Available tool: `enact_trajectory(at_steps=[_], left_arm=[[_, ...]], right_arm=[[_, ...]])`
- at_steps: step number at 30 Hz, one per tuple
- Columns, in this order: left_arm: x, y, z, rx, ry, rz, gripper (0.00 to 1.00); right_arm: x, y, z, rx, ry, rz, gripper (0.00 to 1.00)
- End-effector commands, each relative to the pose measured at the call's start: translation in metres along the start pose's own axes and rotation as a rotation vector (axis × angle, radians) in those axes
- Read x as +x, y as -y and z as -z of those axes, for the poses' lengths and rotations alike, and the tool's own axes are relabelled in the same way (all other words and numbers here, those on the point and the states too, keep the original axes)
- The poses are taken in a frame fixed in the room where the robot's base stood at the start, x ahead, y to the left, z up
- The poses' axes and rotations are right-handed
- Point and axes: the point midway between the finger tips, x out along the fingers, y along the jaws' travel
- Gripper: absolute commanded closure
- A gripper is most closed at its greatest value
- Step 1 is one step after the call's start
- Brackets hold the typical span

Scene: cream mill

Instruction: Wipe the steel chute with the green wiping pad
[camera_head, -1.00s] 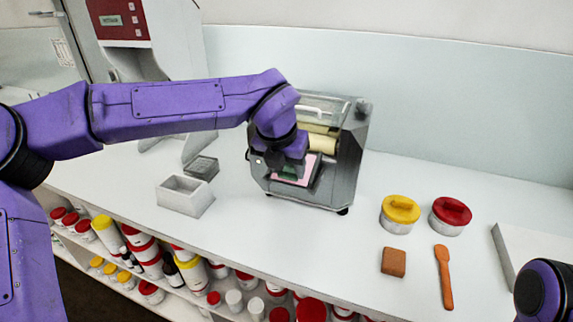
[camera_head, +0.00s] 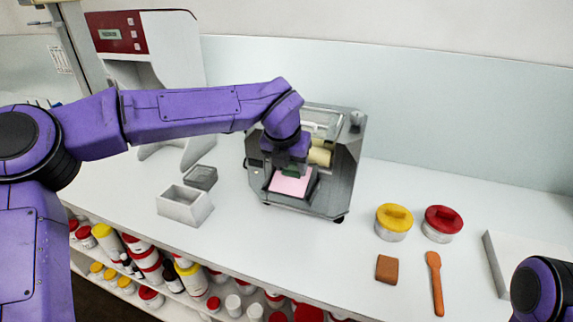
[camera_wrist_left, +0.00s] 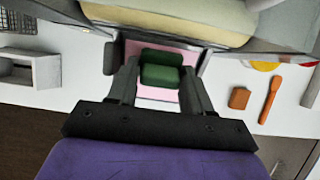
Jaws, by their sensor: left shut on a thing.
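The green wiping pad (camera_wrist_left: 161,72) is held between the two fingers of my left gripper (camera_head: 292,168), which is shut on it. The gripper reaches down at the front of the mill (camera_head: 343,165). The steel chute (camera_head: 311,191) slopes below the mill's rollers and has a pink layer (camera_head: 289,187) on it. The pad is over the upper part of the chute; I cannot tell whether it touches. Pink also shows around the pad in the left wrist view (camera_wrist_left: 134,50). My right gripper is out of view.
A grey open box (camera_head: 185,206) and a small dark tray (camera_head: 201,177) stand left of the mill. At right are a yellow-lidded jar (camera_head: 393,222), a red-lidded jar (camera_head: 441,224), a brown block (camera_head: 387,268) and a wooden spatula (camera_head: 435,282). The counter between is clear.

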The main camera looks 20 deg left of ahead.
Motion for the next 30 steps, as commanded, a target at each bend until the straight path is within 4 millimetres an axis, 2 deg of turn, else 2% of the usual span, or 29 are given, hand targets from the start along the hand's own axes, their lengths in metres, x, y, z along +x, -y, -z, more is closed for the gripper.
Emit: enact_trajectory(at_steps=[3, 12, 17, 23, 30], left_arm=[[0.002, 0.0, 0.001, 0.001, 0.0, 0.0, 0.74], [0.007, 0.0, 0.036, 0.002, 0.001, 0.001, 0.74], [0.004, 0.0, 0.044, 0.002, -0.001, 0.0, 0.74], [-0.002, 0.0, 0.024, 0.0, -0.002, -0.001, 0.74], [-0.001, 0.001, 0.0, 0.002, -0.001, 0.0, 0.74]], right_arm=[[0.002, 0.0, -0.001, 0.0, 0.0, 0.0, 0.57], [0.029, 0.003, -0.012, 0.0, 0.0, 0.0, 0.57], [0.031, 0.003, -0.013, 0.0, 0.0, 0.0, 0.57], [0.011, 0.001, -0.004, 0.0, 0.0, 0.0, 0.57], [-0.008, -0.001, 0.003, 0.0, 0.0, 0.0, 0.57]])
